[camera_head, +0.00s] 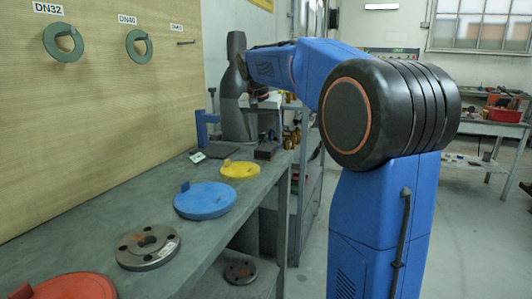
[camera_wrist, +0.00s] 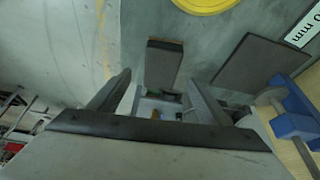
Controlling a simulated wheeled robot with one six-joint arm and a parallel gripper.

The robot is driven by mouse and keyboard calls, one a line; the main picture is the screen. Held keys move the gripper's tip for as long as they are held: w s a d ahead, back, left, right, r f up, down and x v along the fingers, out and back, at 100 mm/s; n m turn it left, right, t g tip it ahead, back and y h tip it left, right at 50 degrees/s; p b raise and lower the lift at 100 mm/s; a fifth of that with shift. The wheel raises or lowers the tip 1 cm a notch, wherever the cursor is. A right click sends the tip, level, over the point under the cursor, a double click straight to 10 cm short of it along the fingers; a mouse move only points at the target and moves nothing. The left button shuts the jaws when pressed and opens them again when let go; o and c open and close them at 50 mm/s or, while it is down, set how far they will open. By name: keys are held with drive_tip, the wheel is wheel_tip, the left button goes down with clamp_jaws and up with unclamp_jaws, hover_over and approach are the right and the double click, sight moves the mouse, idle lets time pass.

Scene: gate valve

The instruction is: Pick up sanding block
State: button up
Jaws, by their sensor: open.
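In the head view my gripper (camera_head: 262,101) hangs above the far end of the bench, partly hidden by my arm. The block (camera_head: 266,151) shows there below it, close to the bench's right edge.
A flat dark plate (camera_wrist: 250,62) lies right of the block, near a blue tool (camera_wrist: 293,112). Yellow (camera_head: 240,170), blue (camera_head: 205,200) and red (camera_head: 76,287) discs and a steel flange (camera_head: 148,245) lie along the bench (camera_head: 120,205). Brass fittings (camera_head: 290,137) stand behind.

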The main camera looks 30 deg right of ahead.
sight(266, 147)
drive_tip(key=shift+x, duration=2.85)
drive_tip(key=shift+s+a+f, duration=0.1)
drive_tip(key=shift+a+f, duration=0.05)
drive_tip(key=shift+a, duration=0.1)
drive_tip(key=shift+c, duration=0.4)
drive_tip(key=c, duration=1.1)
drive_tip(key=shift+c, duration=0.2)
wheel_tip(266, 147, up, 10)
